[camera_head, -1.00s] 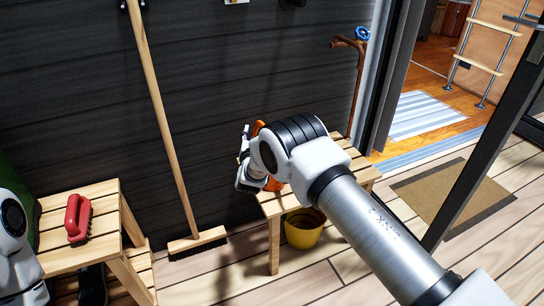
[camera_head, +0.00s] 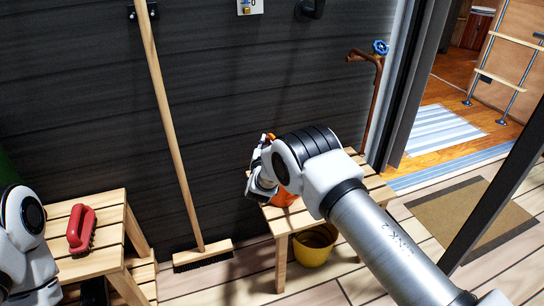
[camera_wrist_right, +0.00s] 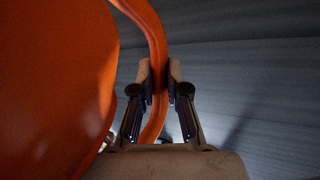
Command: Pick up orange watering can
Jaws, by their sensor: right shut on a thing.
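The orange watering can (camera_wrist_right: 50,90) fills the left of the right wrist view, and its curved handle (camera_wrist_right: 155,40) runs down between the fingers. My right gripper (camera_wrist_right: 159,80) is shut on this handle. In the head view only parts of the can (camera_head: 284,198) show, at the left end of a slatted wooden bench (camera_head: 374,186), behind my right wrist. My right gripper (camera_head: 258,180) is mostly hidden there by its own arm. I cannot tell whether the can touches the bench. My left arm shows at the left edge, but its gripper is out of view.
A yellow bucket (camera_head: 314,246) stands under the bench. A broom (camera_head: 170,120) leans on the dark wall. A red brush (camera_head: 81,229) lies on a second wooden bench (camera_head: 70,266) at left. A doormat (camera_head: 470,213) lies before the open doorway at right.

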